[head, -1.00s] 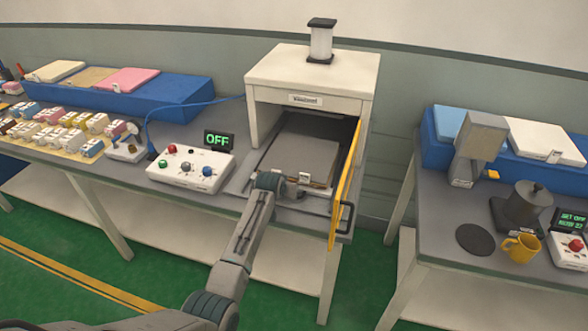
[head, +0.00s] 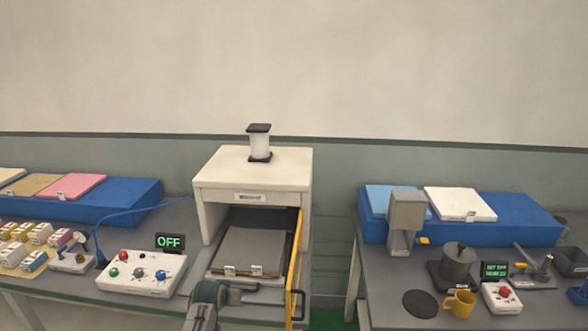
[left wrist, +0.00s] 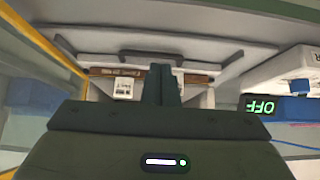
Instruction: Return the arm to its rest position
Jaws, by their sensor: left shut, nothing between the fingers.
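My left gripper (left wrist: 162,86) is shut and empty in the left wrist view, its two dark fingers together. In the head view only the end of my left arm and gripper (head: 232,296) show at the bottom, in front of the open white cabinet (head: 252,172). A grey mattress-like slab (head: 252,250) lies inside the cabinet with two white tags on its front edge. The tags also show behind the fingers in the left wrist view. Whether the fingers touch anything is unclear. My right gripper is in neither view.
The cabinet's yellow-edged door (head: 296,255) stands open right of my arm. A control box (head: 142,274) with knobs and an OFF display (head: 170,242) are left of it. A second table with a yellow mug (head: 459,303) and a pot (head: 457,265) stands right, across a gap.

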